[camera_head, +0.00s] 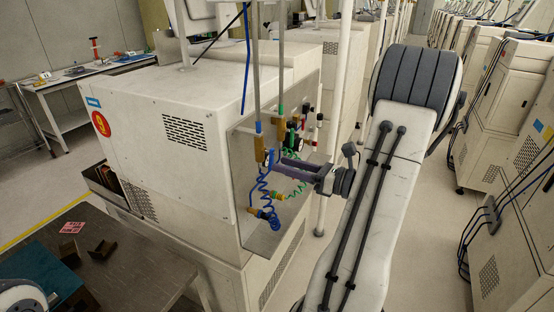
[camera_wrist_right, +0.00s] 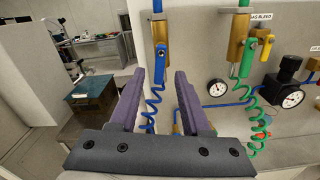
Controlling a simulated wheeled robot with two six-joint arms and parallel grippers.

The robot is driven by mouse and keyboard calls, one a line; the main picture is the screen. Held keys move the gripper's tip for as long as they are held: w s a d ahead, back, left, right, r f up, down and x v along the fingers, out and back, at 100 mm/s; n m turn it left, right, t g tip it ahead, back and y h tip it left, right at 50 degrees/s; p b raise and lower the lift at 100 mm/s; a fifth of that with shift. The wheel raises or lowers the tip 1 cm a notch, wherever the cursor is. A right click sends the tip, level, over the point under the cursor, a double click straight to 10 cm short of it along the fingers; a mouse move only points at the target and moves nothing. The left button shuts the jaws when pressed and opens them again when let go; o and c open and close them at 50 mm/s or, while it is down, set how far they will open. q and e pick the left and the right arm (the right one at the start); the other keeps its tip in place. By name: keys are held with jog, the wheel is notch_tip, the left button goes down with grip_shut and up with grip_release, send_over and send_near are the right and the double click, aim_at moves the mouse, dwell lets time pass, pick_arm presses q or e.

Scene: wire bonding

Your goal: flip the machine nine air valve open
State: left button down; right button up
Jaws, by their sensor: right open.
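The machine (camera_head: 150,105) is a large white cabinet with pipes and valves on its side panel. The brass air valve body (camera_wrist_right: 160,30) sits on a blue line, and its blue lever (camera_wrist_right: 162,62) hangs down below it. In the head view the same brass valve (camera_head: 260,150) is left of my fingertips. My right gripper (camera_head: 283,166) is at the panel, open and empty. In the right wrist view its two purple fingers (camera_wrist_right: 160,75) point at the blue lever, which shows in the gap between their tips. Contact cannot be told. My left gripper is not in view.
A brass valve with a yellow lever (camera_wrist_right: 265,50) and a green valve lever (camera_wrist_right: 246,58) are right of the blue one, under a "GAS BLEED" label. Gauges (camera_wrist_right: 217,88) and coiled blue and green hoses (camera_wrist_right: 253,125) are close by. A brown table (camera_head: 130,270) stands at front left.

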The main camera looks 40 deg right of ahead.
aim_at(271, 159)
jog(key=shift+x, duration=1.5)
grip_shut()
jog(key=shift+d+n+b, duration=0.2)
jog(key=shift+n+b, duration=0.45)
jog(key=shift+n, duration=0.45)
grip_release()
